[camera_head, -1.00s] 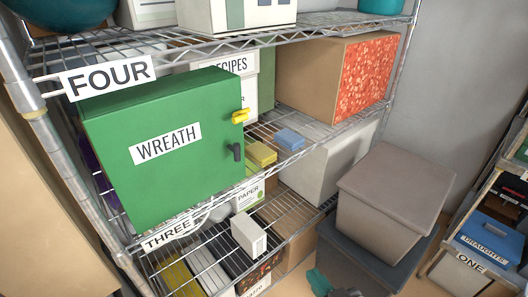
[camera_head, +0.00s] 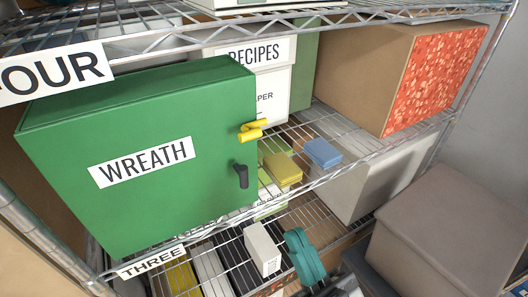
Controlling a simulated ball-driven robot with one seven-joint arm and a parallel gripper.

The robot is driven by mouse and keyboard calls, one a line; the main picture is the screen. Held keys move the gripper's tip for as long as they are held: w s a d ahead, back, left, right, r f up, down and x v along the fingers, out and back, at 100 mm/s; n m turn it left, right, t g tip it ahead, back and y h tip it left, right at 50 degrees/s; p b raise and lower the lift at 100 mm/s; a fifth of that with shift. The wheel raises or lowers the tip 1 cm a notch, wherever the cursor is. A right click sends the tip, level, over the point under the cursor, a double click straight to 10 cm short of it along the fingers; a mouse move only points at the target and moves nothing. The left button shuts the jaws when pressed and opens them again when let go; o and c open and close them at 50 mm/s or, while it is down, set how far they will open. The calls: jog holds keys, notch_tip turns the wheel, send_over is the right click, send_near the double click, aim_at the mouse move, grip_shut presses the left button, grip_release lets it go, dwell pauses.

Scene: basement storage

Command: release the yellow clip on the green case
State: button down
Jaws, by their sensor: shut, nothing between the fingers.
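The green case (camera_head: 140,190), labelled WREATH, stands upright on the wire shelf, its labelled front facing me. The yellow clip (camera_head: 252,131) sits at the front's right edge, in the upper half. A dark grey handle-like piece (camera_head: 241,176) is below it on the same edge.
Yellow (camera_head: 283,168) and blue (camera_head: 322,153) blocks lie on the shelf right of the case. A white RECIPES box (camera_head: 250,80) stands behind it. A grey lidded bin (camera_head: 440,235) stands at right.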

jog(key=shift+w, duration=0.1)
jog(key=p, duration=0.3)
send_near(254, 130)
jog(key=a+f+x, duration=0.1)
jog(key=x, duration=0.4)
jog(key=shift+w+a+r, duration=0.15)
jog(key=shift+w+r, duration=0.1)
jog(key=shift+r, duration=0.1)
jog(key=shift+r, duration=0.1)
